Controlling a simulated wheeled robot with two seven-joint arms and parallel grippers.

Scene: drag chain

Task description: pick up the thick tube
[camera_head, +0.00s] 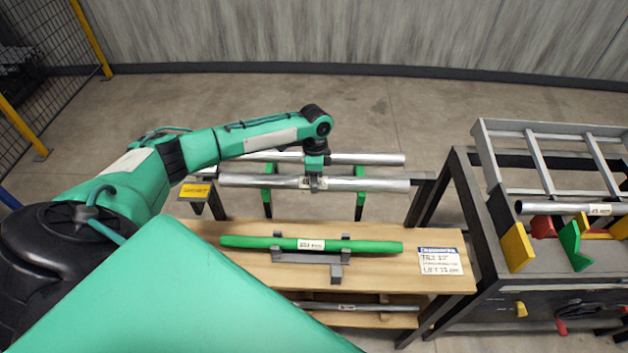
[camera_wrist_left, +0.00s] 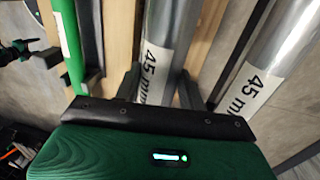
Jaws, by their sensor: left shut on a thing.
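A thick silver tube (camera_head: 375,185) lies crosswise above the back of the wooden bench, with a white label on its middle. My left gripper (camera_head: 314,184) reaches down on it from above and is shut on it near the label. In the left wrist view this tube (camera_wrist_left: 158,35) reads "45 mm" and runs between the dark fingers. A second silver tube (camera_head: 370,159), also marked "45 mm" in the wrist view (camera_wrist_left: 270,55), lies parallel behind it. I cannot tell whether the held tube is clear of its supports. My right gripper is not in view.
A green tube (camera_head: 370,247) rests on a grey stand on the wooden bench (camera_head: 235,275). A sign (camera_head: 440,261) lies at the bench's right. A thinner tube lies on the lower shelf (camera_head: 355,320). A dark frame with another silver tube (camera_head: 555,208) stands at right.

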